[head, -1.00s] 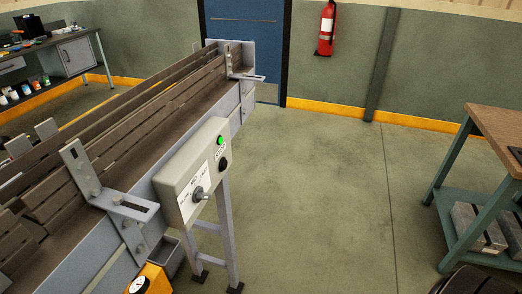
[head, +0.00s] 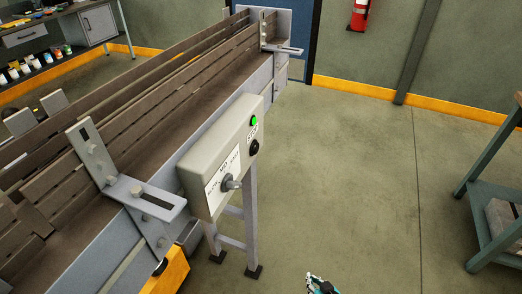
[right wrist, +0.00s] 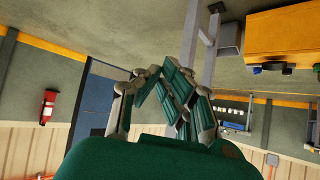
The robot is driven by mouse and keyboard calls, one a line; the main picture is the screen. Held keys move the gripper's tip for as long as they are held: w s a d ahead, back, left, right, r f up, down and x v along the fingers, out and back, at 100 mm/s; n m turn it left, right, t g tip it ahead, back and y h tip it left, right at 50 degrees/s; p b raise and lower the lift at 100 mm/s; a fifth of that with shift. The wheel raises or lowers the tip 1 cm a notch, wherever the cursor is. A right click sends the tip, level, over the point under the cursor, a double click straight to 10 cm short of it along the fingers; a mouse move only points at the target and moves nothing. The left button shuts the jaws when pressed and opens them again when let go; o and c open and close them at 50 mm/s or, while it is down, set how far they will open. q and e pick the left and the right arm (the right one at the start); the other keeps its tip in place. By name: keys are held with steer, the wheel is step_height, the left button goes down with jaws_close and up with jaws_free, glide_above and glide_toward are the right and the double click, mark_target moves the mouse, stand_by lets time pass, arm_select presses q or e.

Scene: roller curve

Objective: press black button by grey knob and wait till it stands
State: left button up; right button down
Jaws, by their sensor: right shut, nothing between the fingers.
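The control box (head: 203,176) is a pale grey box on a post at the conveyor's side. On its face are a grey knob (head: 229,184) over a white label, a black button (head: 254,147), and a lit green lamp (head: 254,121) above the button. My right gripper (head: 318,284) shows at the bottom edge of the head view, below and to the right of the box, well apart from it. In the right wrist view its green fingers (right wrist: 172,92) are shut together with nothing between them. My left gripper is not in view.
The conveyor (head: 150,135) with brown slats runs from lower left to the back, with a metal bracket (head: 140,198) jutting near the box. A workbench (head: 490,190) stands at the right. The floor (head: 350,170) between is clear.

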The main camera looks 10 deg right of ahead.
mark_target(255, 148)
steer(key=w+r+t+y+b, duration=0.1)
steer(key=w+r+t, duration=0.2)
steer(key=w+r, duration=0.6)
steer(key=w+r+t+y+b, duration=0.15)
steer(key=w+r+t, duration=0.3)
steer(key=r, duration=0.85)
steer(key=a+r+t+y+b, duration=0.1)
steer(key=a+r+t+y, duration=0.1)
steer(key=r, duration=0.9)
steer(key=a+r+t+y+b, duration=0.1)
steer(key=r+t+y, duration=0.1)
steer(key=r, duration=0.8)
steer(key=shift+a+r+t, duration=0.35)
steer(key=shift+w, duration=0.1)
steer(key=w+a+b, duration=0.1)
steer(key=w+a, duration=0.4)
steer(key=a, duration=0.2)
steer(key=shift+a+b, duration=0.15)
steer(key=shift+b, duration=0.25)
